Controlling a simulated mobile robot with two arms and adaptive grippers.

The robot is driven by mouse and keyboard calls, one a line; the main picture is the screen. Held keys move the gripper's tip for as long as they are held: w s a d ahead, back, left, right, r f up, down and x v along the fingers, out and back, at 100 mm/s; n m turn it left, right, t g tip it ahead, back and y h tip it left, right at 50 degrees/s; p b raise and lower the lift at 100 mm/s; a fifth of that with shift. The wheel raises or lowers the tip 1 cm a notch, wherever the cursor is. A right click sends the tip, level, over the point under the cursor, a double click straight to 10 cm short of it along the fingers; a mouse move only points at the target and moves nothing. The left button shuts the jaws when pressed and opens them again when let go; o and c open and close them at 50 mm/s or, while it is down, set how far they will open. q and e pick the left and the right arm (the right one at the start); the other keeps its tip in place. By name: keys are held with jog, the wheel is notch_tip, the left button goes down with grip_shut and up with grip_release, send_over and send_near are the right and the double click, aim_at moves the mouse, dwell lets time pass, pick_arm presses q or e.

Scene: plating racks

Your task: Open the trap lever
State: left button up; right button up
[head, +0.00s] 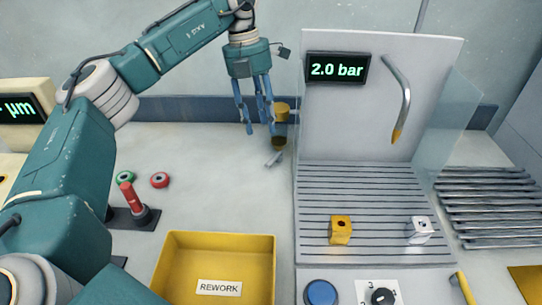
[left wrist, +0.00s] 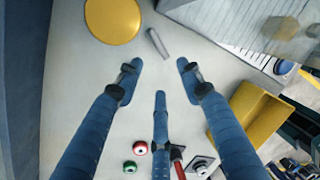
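A short grey lever (head: 274,158) sticks out below a yellow-topped trap (head: 282,112) with a dark lower part, at the left side of the grey booth panel. In the left wrist view the trap's round yellow top (left wrist: 113,20) is at the upper left, and the grey lever (left wrist: 158,43) lies just right of it. My left gripper (head: 258,128) points down beside the trap, its fingers spread and empty. In the left wrist view the lever is ahead of the open fingers (left wrist: 160,85), between the two outer tips and apart from them. My right gripper is not in view.
A yellow REWORK bin (head: 167,262) stands in front. A red-handled lever (head: 132,196) and green (head: 125,177) and red (head: 160,180) buttons are at the left. The slatted booth deck (head: 375,200) holds a yellow cube (head: 341,231) and a white cube (head: 420,231). The central counter is clear.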

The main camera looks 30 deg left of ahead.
aim_at(274, 161)
pick_arm(q)
jog(key=f, duration=0.3)
jog(key=d+f, duration=0.1)
jog(key=f, duration=0.2)
jog(key=d+f+p, duration=0.1)
jog(key=f, duration=0.3)
jog(key=shift+s+f, duration=0.1)
jog(key=shift+s, duration=0.15)
grip_shut()
